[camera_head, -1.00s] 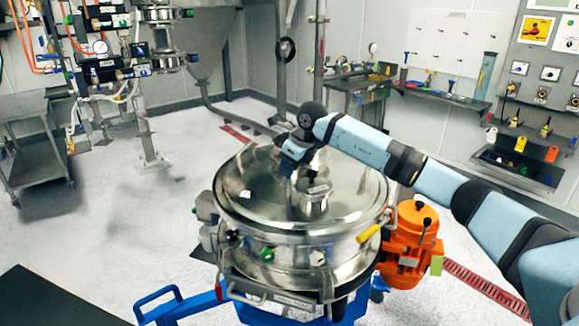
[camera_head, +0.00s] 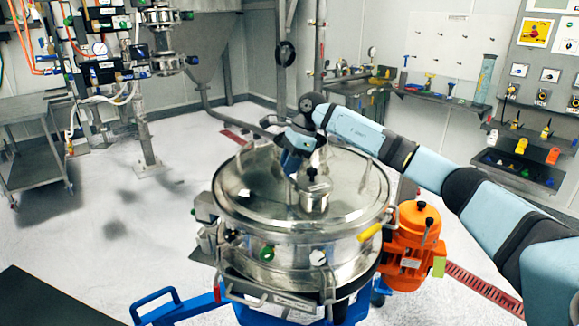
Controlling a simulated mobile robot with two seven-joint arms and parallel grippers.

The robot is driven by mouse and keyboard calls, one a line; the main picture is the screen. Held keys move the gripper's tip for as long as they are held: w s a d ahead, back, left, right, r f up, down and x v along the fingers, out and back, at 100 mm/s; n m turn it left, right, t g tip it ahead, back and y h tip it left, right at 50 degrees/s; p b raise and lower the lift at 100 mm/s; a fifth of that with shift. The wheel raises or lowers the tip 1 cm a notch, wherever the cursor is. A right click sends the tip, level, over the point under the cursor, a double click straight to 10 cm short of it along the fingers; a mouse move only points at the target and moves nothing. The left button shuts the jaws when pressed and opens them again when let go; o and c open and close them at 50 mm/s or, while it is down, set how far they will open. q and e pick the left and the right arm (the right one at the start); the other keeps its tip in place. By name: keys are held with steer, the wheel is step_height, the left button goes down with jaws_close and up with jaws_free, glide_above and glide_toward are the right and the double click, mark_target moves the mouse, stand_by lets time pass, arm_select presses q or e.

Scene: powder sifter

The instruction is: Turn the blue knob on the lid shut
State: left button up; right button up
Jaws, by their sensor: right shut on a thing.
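The round metal sifter (camera_head: 300,248) stands in the middle with its shiny lid (camera_head: 345,205) on top. A short metal spout with a black clamp (camera_head: 314,192) stands on the lid. My right arm reaches in from the right, and my right gripper (camera_head: 291,165) points down at the lid, just behind and left of the spout. It is shut on the blue knob, which is mostly hidden by the hand and the spout, so its angle cannot be told. My left gripper is not in view.
An orange motor (camera_head: 412,245) sits right of the sifter, beside a yellow handle (camera_head: 369,233). A blue frame (camera_head: 180,306) carries the sifter. A grey cart (camera_head: 35,150) stands at the far left and workbenches line the back wall.

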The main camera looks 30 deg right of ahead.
steer(key=n+g+b, duration=0.1)
steer(key=n, duration=0.3)
steer(key=shift+w+n+g, duration=0.1)
steer(key=shift+n+g, duration=0.2)
steer(key=shift+g, duration=0.1)
steer(key=shift+n+g+b, duration=0.55)
steer(key=shift+n+g, duration=0.25)
steer(key=shift+n, duration=1.2)
steer(key=o, duration=0.9)
steer(key=shift+h, duration=0.3)
steer(key=v, duration=1.4)
steer(key=shift+w+f, duration=0.1)
